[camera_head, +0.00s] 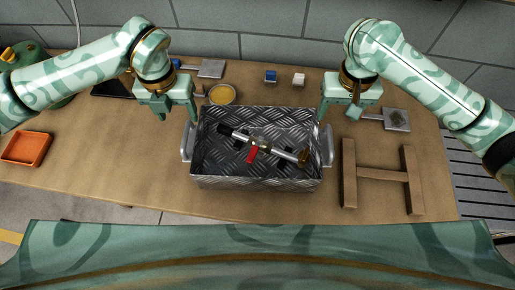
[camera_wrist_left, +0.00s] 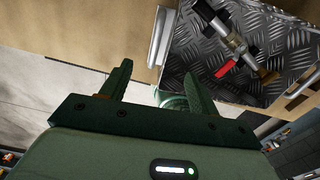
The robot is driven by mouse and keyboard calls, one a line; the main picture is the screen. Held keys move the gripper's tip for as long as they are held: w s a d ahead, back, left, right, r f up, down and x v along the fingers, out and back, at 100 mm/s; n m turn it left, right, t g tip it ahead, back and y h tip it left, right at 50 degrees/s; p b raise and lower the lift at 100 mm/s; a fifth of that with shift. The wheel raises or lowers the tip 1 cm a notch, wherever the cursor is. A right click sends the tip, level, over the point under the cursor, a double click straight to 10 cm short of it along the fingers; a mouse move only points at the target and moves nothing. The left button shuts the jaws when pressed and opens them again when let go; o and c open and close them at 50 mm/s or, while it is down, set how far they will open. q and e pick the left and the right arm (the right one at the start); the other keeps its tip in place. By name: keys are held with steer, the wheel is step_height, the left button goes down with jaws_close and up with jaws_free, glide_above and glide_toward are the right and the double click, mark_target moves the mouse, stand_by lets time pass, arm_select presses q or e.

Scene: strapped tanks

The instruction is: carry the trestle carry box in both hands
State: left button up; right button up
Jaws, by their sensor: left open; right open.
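The carry box (camera_head: 255,184) is an open tray of grey tread-plate metal, sitting level on the table in the head view. It has a left handle (camera_head: 186,142) and a right handle (camera_head: 328,146). Inside lies a metal pipe fitting (camera_head: 272,147) with a red lever (camera_head: 252,155). My left gripper (camera_head: 178,114) is open and empty above and behind the left handle. In the left wrist view, the pale handle (camera_wrist_left: 159,38) lies ahead of the open fingers (camera_wrist_left: 156,76), apart from them. My right gripper (camera_head: 340,112) is open and empty, above and behind the right handle.
A wooden H-shaped trestle (camera_head: 382,175) lies right of the box. An orange tray (camera_head: 26,149) is at the far left. Behind the box are a yellow-filled dish (camera_head: 222,94), a blue block (camera_head: 270,76) and a white block (camera_head: 298,79). The table left of the box is clear.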

mark_target(192, 144)
arm_select(q)
step_height(192, 144, down, 14)
steer(key=shift+r, duration=0.25)
arm_select(e)
step_height(192, 144, down, 14)
steer(key=shift+r, duration=0.25)
arm_select(q)
steer(key=shift+c, duration=0.3)
arm_select(e)
steer(key=shift+c, duration=0.3)
arm_select(q)
jaws_close()
arm_select(e)
jaws_close()
arm_select(q)
steer(key=shift+r, duration=0.1)
